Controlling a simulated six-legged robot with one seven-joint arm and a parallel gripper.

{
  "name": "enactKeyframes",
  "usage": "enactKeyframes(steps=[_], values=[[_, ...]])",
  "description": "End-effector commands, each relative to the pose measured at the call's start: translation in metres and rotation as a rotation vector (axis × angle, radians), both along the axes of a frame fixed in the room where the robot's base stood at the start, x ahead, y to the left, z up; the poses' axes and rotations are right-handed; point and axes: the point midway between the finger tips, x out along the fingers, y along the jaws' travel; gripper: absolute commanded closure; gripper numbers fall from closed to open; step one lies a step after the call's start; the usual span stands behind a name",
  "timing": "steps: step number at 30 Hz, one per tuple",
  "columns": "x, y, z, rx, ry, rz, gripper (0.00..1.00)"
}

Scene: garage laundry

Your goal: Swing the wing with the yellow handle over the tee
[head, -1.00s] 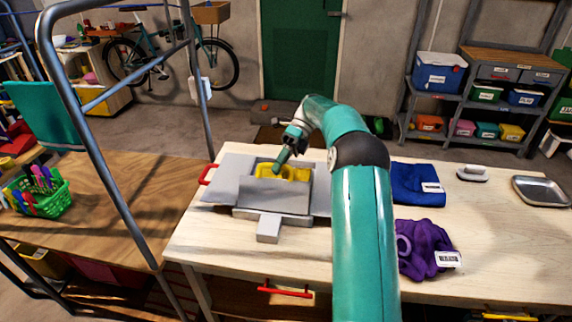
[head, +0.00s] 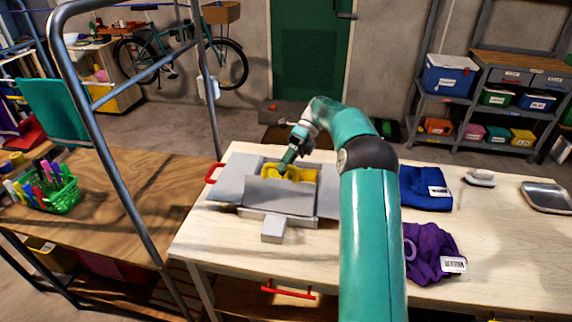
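A grey folding board (head: 235,180) lies on the pale table. A red handle (head: 213,172) sits on the left wing's outer edge. Contact and finger opening are too small to tell.
A small grey block (head: 272,230) sticks out at the board's front. Right of my arm lie a blue folded cloth (head: 420,190), a purple cloth (head: 430,250) and a metal tray (head: 547,196). A metal frame (head: 120,185) stands at left.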

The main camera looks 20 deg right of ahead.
Motion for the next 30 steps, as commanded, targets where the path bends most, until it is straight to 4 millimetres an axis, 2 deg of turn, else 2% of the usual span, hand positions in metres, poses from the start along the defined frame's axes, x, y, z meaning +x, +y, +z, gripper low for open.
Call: enactKeyframes(steps=[5, 17, 26, 30], values=[[0.000, -0.002, 0.004, 0.002, 0.000, -0.001, 0.75], [0.000, -0.001, 0.031, 0.002, -0.002, -0.002, 0.75], [-0.030, 0.006, 0.068, -0.003, -0.001, 0.000, 0.75], [-0.050, 0.009, 0.091, -0.002, -0.002, -0.001, 0.75]])
